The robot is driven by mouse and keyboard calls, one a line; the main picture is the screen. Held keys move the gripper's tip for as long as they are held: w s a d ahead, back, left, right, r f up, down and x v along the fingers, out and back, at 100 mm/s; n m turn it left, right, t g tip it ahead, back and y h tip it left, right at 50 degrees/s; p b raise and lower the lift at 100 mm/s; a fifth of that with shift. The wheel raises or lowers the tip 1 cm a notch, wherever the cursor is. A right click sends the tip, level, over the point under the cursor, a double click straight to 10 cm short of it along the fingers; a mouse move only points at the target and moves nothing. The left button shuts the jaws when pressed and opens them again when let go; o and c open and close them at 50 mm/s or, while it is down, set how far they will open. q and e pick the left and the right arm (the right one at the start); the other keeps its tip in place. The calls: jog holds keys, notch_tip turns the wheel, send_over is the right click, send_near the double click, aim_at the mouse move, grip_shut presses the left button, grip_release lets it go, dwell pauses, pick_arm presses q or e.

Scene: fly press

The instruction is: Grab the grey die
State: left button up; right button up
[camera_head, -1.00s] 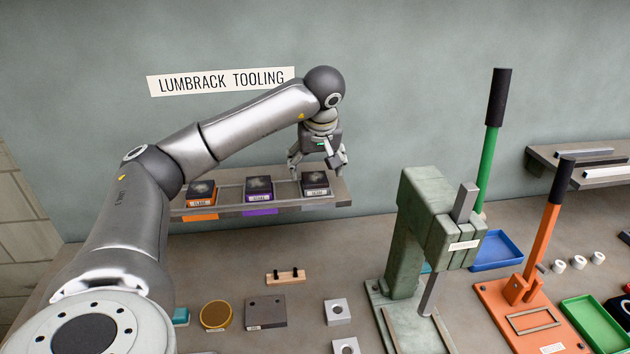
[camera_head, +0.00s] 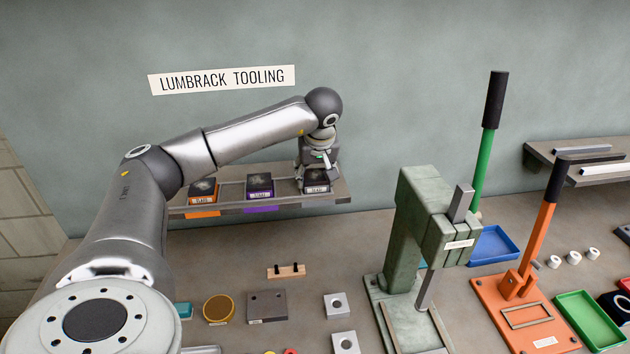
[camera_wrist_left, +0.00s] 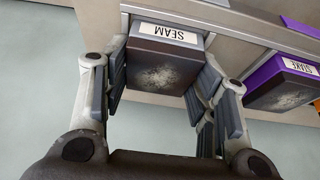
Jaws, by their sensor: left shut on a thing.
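The grey die (camera_head: 315,184), a dark block with a grey base and a white label, sits at the right end of the wall shelf. In the left wrist view the grey die (camera_wrist_left: 165,62) is labelled SEAM and lies between my finger pads. My left gripper (camera_head: 316,172) is over it from above. In the left wrist view my left gripper (camera_wrist_left: 160,80) is shut on the die, with a finger on each side. The die's far side is hidden. My right gripper does not show.
A purple die (camera_head: 259,187) and an orange die (camera_head: 203,191) stand to the left on the same shelf (camera_head: 232,207). The green press (camera_head: 405,240) stands on the bench to the right.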

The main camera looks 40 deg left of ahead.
pick_arm(q)
jog(key=c, duration=0.4)
jog(key=shift+w+a+r, duration=0.1)
jog(key=shift+r, duration=0.05)
jog(key=shift+c, duration=0.2)
